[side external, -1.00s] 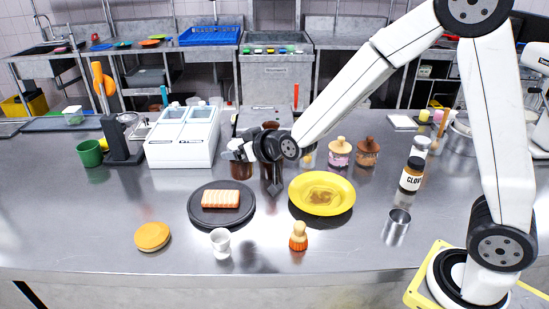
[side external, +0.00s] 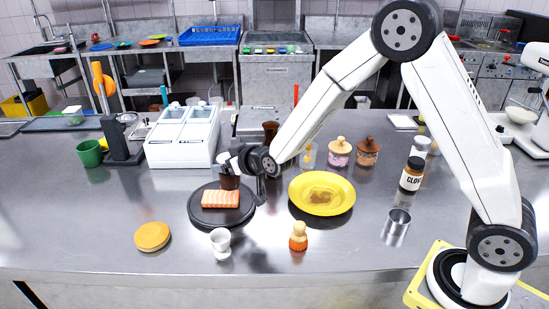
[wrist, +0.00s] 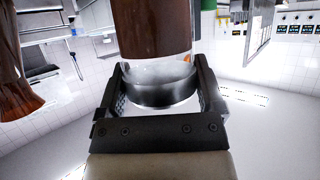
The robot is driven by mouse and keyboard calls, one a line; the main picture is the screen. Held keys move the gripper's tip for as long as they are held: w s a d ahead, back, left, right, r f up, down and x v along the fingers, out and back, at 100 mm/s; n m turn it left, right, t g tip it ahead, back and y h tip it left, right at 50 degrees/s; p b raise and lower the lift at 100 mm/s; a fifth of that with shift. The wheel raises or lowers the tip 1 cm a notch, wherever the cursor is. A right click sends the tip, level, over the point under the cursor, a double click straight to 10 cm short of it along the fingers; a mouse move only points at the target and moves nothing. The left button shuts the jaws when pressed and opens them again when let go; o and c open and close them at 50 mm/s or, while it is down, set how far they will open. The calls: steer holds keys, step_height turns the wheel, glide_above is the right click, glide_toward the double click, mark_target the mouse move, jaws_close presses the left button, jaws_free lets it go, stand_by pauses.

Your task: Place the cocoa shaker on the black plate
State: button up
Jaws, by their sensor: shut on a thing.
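The cocoa shaker (side external: 229,182), brown in its main part with a pale top, is upright at the back of the black plate (side external: 204,216), behind a pink-orange striped salmon piece (side external: 220,199). I cannot tell whether its base touches the plate. My gripper (side external: 236,163) reaches in from the right and is shut on the shaker. In the wrist view, my gripper (wrist: 160,92) has its two fingers either side of the shaker's clear and dark-grey end, with the brown part (wrist: 150,25) beyond them. The salmon hides part of the shaker's base.
A yellow plate (side external: 322,205) lies right of the black plate. A white egg cup (side external: 221,243), an orange-and-cream shaker-like piece (side external: 299,237) and an orange disc (side external: 152,236) stand in front. A white bin unit (side external: 182,140) is behind left.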

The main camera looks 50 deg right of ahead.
steer(key=shift+w+f, duration=0.1)
steer(key=shift+f, duration=1.45)
steer(key=shift+f, duration=0.15)
steer(key=o, duration=1.1)
steer(key=shift+v, duration=6.1)
